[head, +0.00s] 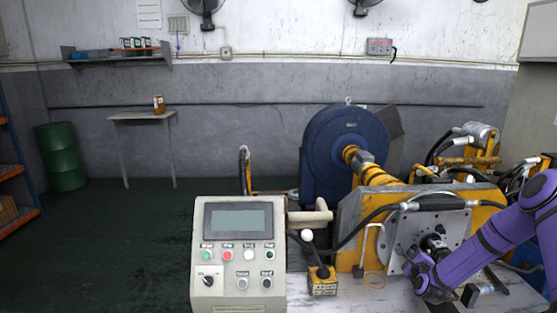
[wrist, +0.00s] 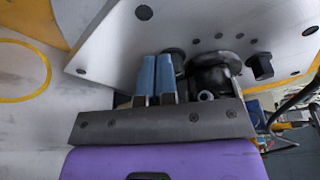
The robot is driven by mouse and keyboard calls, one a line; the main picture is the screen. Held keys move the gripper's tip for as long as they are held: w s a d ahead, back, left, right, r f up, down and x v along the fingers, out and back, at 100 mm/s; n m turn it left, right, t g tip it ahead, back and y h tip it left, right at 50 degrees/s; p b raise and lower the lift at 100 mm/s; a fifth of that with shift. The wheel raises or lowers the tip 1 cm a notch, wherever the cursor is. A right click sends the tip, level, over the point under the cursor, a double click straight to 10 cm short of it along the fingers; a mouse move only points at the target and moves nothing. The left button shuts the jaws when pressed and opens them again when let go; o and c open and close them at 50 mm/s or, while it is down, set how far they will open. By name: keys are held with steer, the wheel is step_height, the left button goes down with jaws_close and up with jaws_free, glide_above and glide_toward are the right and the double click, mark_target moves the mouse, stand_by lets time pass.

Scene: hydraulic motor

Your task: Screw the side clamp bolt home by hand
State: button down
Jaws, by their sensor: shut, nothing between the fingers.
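In the wrist view my gripper (wrist: 156,58) shows two blue-grey fingers side by side, shut with nothing between them. They point at a light metal plate (wrist: 110,58) with several holes. Just right of the fingertips is a dark round bolt head (wrist: 176,55); I cannot tell whether they touch it. A black motor body (wrist: 214,76) sits beside it, partly hidden by my gripper's bar. Another dark bolt (wrist: 260,67) sticks out further right. I cannot tell which is the side clamp bolt. In the head view the plate (head: 397,228) and black motor (head: 434,243) show; my purple wrist hides the fingers.
A grey control box (head: 238,253) stands left of the work area. A yellow frame (head: 350,215) and black hose (head: 375,212) lie behind and above the plate. A small black block (head: 470,295) lies on the bench at right.

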steer(key=shift+w+d+r, duration=0.15)
steer(key=shift+w+r, duration=0.1)
steer(key=shift+r, duration=0.25)
steer(key=shift+w+d+r, duration=0.1)
steer(key=shift+w+r, duration=0.15)
steer(key=shift+r, duration=0.25)
steer(key=shift+d, duration=0.1)
steer(key=shift+d+r, duration=0.35)
steer(key=shift+r, duration=0.1)
steer(key=shift+a+r, duration=0.2)
steer(key=shift+r, duration=0.05)
glide_toward(412, 240)
steer(key=shift+s+d+f, duration=0.1)
steer(key=shift+d+f, duration=0.5)
steer(key=shift+f, duration=0.35)
steer(key=shift+f, duration=0.1)
